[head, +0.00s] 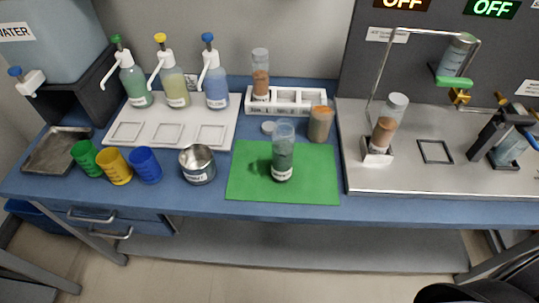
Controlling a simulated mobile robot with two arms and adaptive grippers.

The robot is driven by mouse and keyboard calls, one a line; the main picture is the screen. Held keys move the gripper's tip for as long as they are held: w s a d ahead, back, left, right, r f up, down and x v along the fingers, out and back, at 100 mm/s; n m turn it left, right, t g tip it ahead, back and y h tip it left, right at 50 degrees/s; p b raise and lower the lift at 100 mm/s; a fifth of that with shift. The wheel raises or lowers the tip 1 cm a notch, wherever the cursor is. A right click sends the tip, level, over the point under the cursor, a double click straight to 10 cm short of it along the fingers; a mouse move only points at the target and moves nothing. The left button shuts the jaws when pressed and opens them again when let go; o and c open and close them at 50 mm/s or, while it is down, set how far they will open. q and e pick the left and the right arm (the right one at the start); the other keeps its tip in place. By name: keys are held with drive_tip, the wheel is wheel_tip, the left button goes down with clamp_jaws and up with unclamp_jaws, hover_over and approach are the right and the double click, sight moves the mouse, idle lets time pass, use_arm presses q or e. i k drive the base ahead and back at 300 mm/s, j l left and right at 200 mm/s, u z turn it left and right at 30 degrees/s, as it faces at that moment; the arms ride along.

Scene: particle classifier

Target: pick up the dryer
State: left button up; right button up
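No thing in the head view is clearly marked as the dryer. A black device with an angled arm (490,136) stands at the right end of the metal plate, with a clear bluish part (511,149) beside it; I cannot tell whether this is the dryer. Neither of my grippers shows in the head view. A dark rounded shape at the bottom right edge is cut off, and I cannot tell what it is.
The metal plate (413,183) also bears a wire frame and a tube holder (377,151). A green mat (250,185) with a filled jar (283,160) lies mid-table. Pump bottles, coloured cups and a metal pot (198,167) stand left. Clear blue table (215,201) runs along the front.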

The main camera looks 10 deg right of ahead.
sight(284, 136)
drive_tip(key=j+z, duration=0.25)
drive_tip(key=z, duration=0.2)
drive_tip(key=j+z, duration=0.25)
drive_tip(key=z, duration=0.15)
